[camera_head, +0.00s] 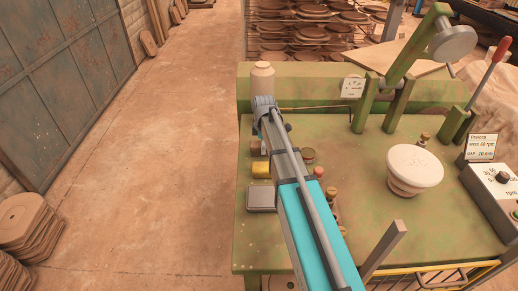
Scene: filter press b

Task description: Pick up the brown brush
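I cannot pick out the brown brush for certain. A small brown-and-grey item (257,147) shows at the left edge of my arm on the green table, partly hidden by the arm; I cannot tell what it is.
The green table (375,125) holds a yellow block (261,169), a grey square tray (262,198), a round white-topped piece (414,167) and several small knob-like items right of my arm. Green press posts (398,100) stand behind.

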